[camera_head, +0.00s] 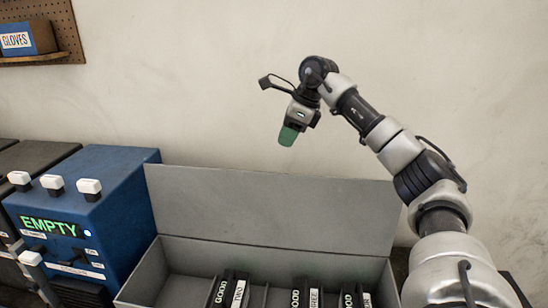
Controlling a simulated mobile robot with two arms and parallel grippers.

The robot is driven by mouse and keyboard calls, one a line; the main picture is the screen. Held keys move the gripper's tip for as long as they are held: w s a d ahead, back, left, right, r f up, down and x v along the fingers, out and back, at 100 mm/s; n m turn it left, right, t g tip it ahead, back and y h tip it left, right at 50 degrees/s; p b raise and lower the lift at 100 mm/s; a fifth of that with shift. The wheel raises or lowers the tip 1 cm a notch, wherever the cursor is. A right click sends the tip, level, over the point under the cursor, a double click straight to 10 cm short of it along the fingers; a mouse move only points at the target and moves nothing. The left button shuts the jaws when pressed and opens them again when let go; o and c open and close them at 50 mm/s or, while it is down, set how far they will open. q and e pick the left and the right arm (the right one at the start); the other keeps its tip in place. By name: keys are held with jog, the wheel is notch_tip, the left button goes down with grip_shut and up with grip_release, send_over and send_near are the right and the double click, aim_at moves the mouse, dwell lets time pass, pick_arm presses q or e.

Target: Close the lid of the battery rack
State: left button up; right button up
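The battery rack (178,262) is a grey box at the bottom middle. Its lid (275,207) is open and stands up along the rear edge, leaning back toward the wall. Dark batteries with white labels stand inside the rack, among them one (228,290) reading "GOOD" and another (304,296) also reading "GOOD". The front of the rack is cut off by the picture's lower edge. My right gripper (288,136), with green fingertips, points down above and apart from the lid's top edge. Its fingers overlap from this side, so its opening does not show. My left gripper is not in view.
A blue unit (105,212) with white knobs and a green "EMPTY" sign stands close to the rack's left side. A pale wall (190,70) is behind the lid. A pegboard shelf with a "GLOVES" box (28,38) hangs at upper left.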

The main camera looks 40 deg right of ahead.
jog(key=x, duration=0.2)
jog(key=p+x, duration=0.1)
jog(key=x, duration=0.1)
jog(key=s+p+x, duration=0.1)
jog(key=x, duration=0.2)
jog(key=shift+a, duration=0.25)
jog(key=shift+x, duration=1.15)
jog(key=shift+a, duration=0.1)
jog(key=shift+f, duration=0.1)
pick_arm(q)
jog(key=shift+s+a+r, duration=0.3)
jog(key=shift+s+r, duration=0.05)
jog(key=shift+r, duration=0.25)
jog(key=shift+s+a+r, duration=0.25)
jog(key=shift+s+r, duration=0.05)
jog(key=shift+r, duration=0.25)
pick_arm(e)
grip_shut()
